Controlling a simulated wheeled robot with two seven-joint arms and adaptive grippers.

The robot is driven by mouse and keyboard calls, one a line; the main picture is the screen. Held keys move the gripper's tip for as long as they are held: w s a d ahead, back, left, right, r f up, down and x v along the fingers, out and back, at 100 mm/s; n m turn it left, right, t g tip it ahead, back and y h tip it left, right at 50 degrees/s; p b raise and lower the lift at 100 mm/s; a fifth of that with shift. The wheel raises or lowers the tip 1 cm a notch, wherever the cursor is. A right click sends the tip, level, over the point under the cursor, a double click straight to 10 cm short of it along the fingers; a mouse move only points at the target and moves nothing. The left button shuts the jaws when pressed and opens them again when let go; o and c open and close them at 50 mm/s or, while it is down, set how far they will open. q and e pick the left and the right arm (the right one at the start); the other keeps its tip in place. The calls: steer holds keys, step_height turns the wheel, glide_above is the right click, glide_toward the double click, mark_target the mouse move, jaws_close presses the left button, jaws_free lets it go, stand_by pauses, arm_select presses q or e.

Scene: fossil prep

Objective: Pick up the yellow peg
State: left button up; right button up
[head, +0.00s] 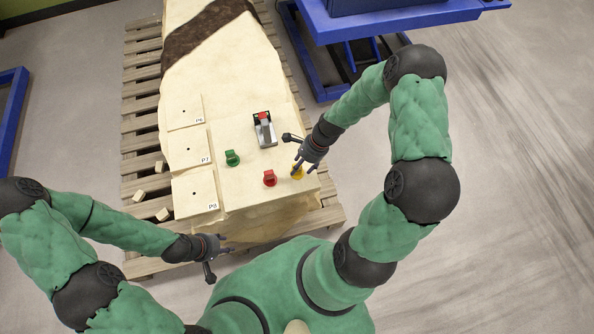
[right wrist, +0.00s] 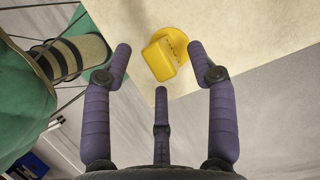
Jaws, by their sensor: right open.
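The yellow peg (head: 297,172) stands near the right front corner of the pale block's top, partly hidden by my right gripper in the head view. My right gripper (head: 304,163) is open right at the peg. In the right wrist view the yellow peg (right wrist: 168,52) shows just beyond and between the spread fingertips (right wrist: 160,58), with no finger clearly touching it. My left gripper (head: 226,244) is low at the front left, off the block's front edge, away from the pegs. Its jaws are too small to judge.
A red peg (head: 270,178) stands just left of the yellow peg, and a green peg (head: 232,158) farther left. A grey device with a red part (head: 264,130) sits behind. Plates marked with labels (head: 195,190) line the left side. The block rests on a wooden pallet (head: 140,120).

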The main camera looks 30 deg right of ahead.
steer(key=shift+x, duration=1.1)
jaws_close()
